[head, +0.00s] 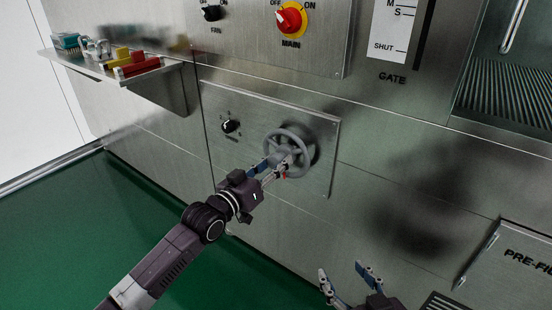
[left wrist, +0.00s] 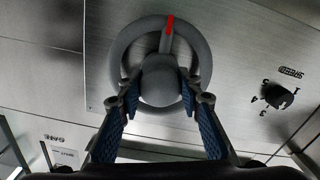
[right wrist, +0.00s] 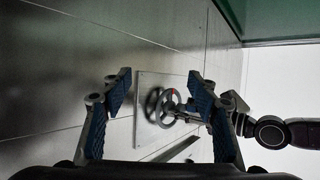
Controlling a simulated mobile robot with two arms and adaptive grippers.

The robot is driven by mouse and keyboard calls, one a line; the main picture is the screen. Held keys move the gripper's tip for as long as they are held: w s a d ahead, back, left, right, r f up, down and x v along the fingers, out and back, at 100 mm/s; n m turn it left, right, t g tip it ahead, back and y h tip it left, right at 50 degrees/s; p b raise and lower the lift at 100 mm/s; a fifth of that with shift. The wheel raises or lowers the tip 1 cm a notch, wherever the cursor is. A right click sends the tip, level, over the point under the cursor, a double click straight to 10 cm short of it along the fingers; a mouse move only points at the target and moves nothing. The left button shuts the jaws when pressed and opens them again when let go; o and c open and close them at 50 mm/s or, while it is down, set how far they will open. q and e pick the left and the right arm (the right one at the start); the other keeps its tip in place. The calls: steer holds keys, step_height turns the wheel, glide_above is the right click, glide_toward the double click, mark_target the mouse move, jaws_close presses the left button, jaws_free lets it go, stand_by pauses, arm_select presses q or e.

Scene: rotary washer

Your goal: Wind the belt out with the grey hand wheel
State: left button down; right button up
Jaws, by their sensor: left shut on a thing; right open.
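The grey hand wheel (head: 289,151) sits on a metal plate on the machine's front in the head view. In the left wrist view the wheel (left wrist: 122,48) fills the middle, with a red mark on its rim at the top. My left gripper (head: 272,173) is at the wheel's lower left, its fingers (left wrist: 158,96) shut on the round knob (left wrist: 162,80) in front of the wheel. My right gripper (head: 346,272) is open and empty at the lower right, apart from the machine. The right wrist view also shows the wheel (right wrist: 163,107) beyond my open right fingers (right wrist: 160,90). The belt is not in view.
A black numbered dial (head: 229,126) is left of the wheel. Above are a red MAIN switch (head: 289,19) and a black FAN knob (head: 212,13). A shelf (head: 120,75) with small coloured items juts out at upper left. Green floor (head: 60,230) is clear.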

arm_select(q)
steer(key=shift+n+p, duration=0.7)
steer(key=shift+n, duration=0.5)
steer(key=n+p, duration=0.1)
steer(key=n, duration=0.3)
steer(key=shift+n+p, duration=0.3)
steer(key=shift+n, duration=2.1)
arm_select(e)
steer(key=s+d+f+g+h, duration=0.1)
steer(key=s+d+f+g, duration=0.1)
steer(key=s+f+g, duration=0.2)
steer(key=s+d+f+g+h, duration=0.1)
steer(key=s+d+f+g, duration=0.2)
steer(key=s, duration=0.8)
steer(key=shift+s+d+f+m+g, duration=0.25)
steer(key=shift+f+g, duration=0.75)
steer(key=shift+f, duration=0.9)
arm_select(q)
steer(key=c, duration=1.4)
jaws_free()
steer(key=shift+o, duration=0.2)
steer(key=v, duration=1.2)
